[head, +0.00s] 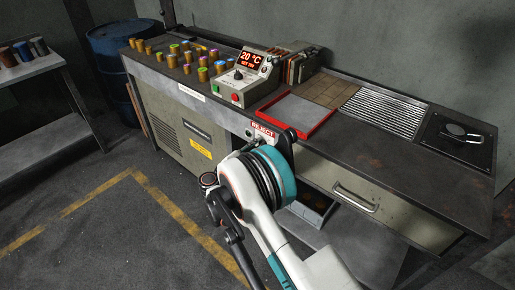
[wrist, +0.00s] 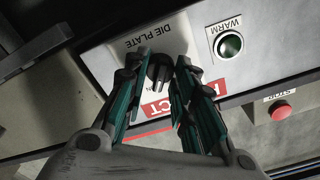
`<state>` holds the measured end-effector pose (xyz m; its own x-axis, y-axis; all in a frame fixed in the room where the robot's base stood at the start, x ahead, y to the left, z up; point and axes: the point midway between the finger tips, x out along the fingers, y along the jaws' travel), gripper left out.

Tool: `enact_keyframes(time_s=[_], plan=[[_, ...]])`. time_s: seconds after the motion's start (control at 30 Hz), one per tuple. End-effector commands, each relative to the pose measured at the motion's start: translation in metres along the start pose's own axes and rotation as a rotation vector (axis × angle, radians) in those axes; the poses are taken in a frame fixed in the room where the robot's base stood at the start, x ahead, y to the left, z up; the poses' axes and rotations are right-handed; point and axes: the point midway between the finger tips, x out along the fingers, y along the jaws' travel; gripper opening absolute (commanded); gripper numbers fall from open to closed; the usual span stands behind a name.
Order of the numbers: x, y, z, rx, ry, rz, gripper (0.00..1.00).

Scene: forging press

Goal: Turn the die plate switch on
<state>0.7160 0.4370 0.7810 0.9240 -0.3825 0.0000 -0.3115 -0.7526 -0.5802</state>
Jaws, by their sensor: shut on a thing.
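The die plate switch (wrist: 159,72) is a small black rotary knob on a pale plate marked "DIE PLATE" (wrist: 157,36), which reads upside down in the wrist view. My gripper (wrist: 160,66) has its two teal-and-black fingers on either side of the knob and is shut on it. The fingers hide part of the knob and its markings, so I cannot tell its exact setting. In the head view my arm hides the gripper and the knob, at the bench front near the red REJECT label (head: 263,130). A control box (head: 247,77) on the bench shows 20 °C in red.
A green button marked WARM (wrist: 229,44) is beside the switch, and a red STOP button (wrist: 281,111) is further right. The bench carries a red-rimmed tray (head: 297,117) and several coloured cylinders. A drawer handle (head: 357,198) projects at the front. A blue barrel (head: 112,62) stands behind.

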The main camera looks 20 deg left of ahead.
Motion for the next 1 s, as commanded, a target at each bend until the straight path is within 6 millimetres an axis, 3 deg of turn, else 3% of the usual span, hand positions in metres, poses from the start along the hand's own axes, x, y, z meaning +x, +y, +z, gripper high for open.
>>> enact_keyframes(time_s=[0.4, 0.9, 0.93, 1.0], plan=[[-0.0006, 0.0007, 0.0008, 0.165, -0.001, 0.001, 0.01], [-0.0006, 0.0008, 0.0007, 0.183, -0.001, 0.001, 0.01], [-0.0006, 0.0008, 0.0007, 0.183, -0.001, 0.001, 0.27], [-0.0006, 0.0007, 0.0007, 0.182, -0.001, 0.001, 0.29]])
